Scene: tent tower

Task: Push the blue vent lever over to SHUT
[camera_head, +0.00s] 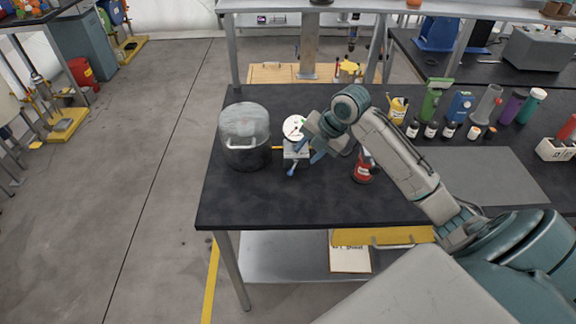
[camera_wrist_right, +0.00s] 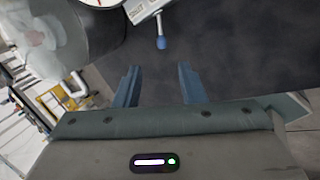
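The vent lever shows in the right wrist view as a short metal rod with a blue tip (camera_wrist_right: 161,43), sticking out from a pale lettered valve block (camera_wrist_right: 143,9). In the head view the blue tip (camera_head: 291,172) points toward the table's front edge, below the valve block (camera_head: 294,150). My right gripper (camera_wrist_right: 157,72) is open and empty, its two blue fingers apart. The lever tip appears just beyond the gap between them, with no visible contact. In the head view my right gripper (camera_head: 314,150) is right beside the block and partly covers it. My left gripper is not in view.
A clear domed chamber (camera_head: 244,130) stands left of the valve block, with a white dial gauge (camera_head: 293,127) behind the block. A red can (camera_head: 363,168) stands close to my right arm. Several bottles line the table's right rear. The black table's (camera_head: 270,205) front left is clear.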

